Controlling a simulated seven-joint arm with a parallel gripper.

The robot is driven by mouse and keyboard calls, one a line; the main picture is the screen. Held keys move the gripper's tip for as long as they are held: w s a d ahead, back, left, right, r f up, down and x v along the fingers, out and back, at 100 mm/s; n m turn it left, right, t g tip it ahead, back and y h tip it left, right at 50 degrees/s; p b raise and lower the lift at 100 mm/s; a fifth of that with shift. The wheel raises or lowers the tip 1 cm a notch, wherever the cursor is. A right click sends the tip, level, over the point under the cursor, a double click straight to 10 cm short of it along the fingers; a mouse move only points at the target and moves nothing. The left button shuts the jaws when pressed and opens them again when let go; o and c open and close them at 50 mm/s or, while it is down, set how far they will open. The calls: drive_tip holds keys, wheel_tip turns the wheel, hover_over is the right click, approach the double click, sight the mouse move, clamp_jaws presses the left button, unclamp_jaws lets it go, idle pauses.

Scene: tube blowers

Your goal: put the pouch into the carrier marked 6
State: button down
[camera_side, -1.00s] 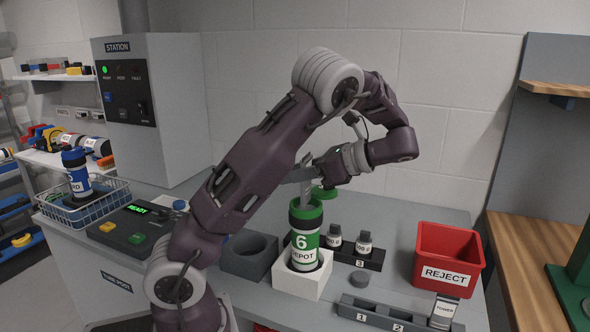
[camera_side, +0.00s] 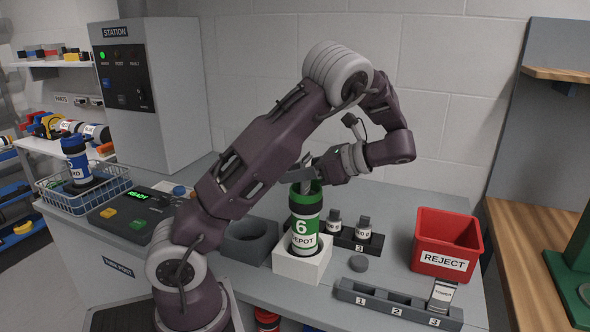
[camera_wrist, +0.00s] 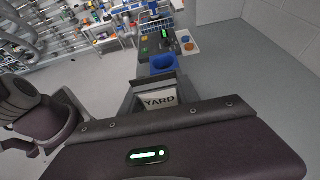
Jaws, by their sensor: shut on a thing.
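The carrier marked 6 (camera_side: 305,226) is a green and white tube, also lettered DEPOT. It stands upright in a white block (camera_side: 303,265). My gripper (camera_side: 307,178) is directly over its mouth in the side view, with the jaws shut. The narrow grey piece at the jaws (camera_side: 306,186) reaches the green rim; I take it for the held pouch, mostly hidden by the rim and jaws. How deep it sits cannot be told. In the wrist view a white label reading YARD (camera_wrist: 160,102) shows past my dark wrist; whether it is on the pouch is unclear.
A dark socket block (camera_side: 250,243) is left of the carrier. A numbered rack (camera_side: 385,303) with a TOWER packet (camera_side: 442,294) is in front, a red REJECT bin (camera_side: 446,243) at right.

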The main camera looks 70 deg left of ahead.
drive_tip(key=c, duration=0.8)
unclamp_jaws()
drive_tip(key=shift+w, duration=0.1)
drive_tip(key=v, duration=0.7)
drive_tip(key=shift+r, duration=0.1)
